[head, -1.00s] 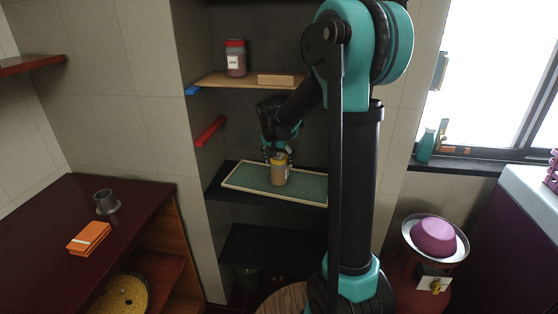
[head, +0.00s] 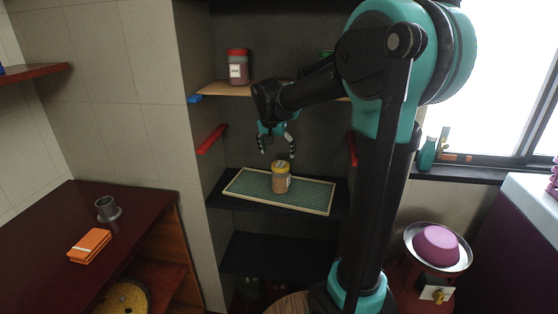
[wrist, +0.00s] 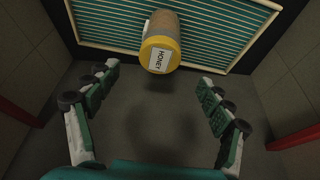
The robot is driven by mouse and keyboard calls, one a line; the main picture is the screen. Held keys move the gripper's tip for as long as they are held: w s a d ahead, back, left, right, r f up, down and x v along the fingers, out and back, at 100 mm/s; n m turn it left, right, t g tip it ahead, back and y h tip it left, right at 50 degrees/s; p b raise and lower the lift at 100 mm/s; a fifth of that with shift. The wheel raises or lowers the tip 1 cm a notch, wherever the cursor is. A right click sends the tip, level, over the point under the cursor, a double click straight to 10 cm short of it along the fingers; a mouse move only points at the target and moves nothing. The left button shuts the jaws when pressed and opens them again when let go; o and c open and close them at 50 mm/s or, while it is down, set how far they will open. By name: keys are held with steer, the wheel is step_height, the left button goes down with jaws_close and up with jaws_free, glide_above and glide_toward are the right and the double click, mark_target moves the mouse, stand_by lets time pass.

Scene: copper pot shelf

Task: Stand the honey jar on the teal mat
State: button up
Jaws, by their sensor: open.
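The honey jar (head: 281,180), amber with a yellow lid, stands upright on the teal mat (head: 245,186), a striped mat with a pale rim on the dark middle shelf. In the wrist view the jar (wrist: 162,46) shows its yellow lid and a white label reading HONEY, with the mat (wrist: 105,22) beneath it. My gripper (head: 277,153) is open and empty, above the jar and apart from it. In the wrist view its spread fingers (wrist: 158,82) have nothing between them.
A red-lidded jar (head: 237,68) stands on the wooden shelf (head: 212,88) above. Red brackets flank the niche. A dark red counter (head: 130,215) at left holds a grey cup (head: 107,208) and an orange block (head: 89,245). A pink bowl (head: 436,244) stands at right.

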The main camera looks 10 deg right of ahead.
steer(key=s+d+f+n, duration=0.1)
steer(key=s+d+f, duration=0.1)
steer(key=s+f, duration=0.3)
steer(key=s+d+f+n+y, duration=0.1)
steer(key=s+f, duration=0.5)
steer(key=s, duration=0.7)
steer(key=s+d+f+n+y, duration=0.1)
steer(key=s+d+f+n, duration=0.1)
steer(key=s+f, duration=0.4)
steer(key=s+n, duration=0.1)
steer(key=s, duration=0.2)
steer(key=shift+d+f, duration=0.15)
steer(key=shift+d, duration=0.15)
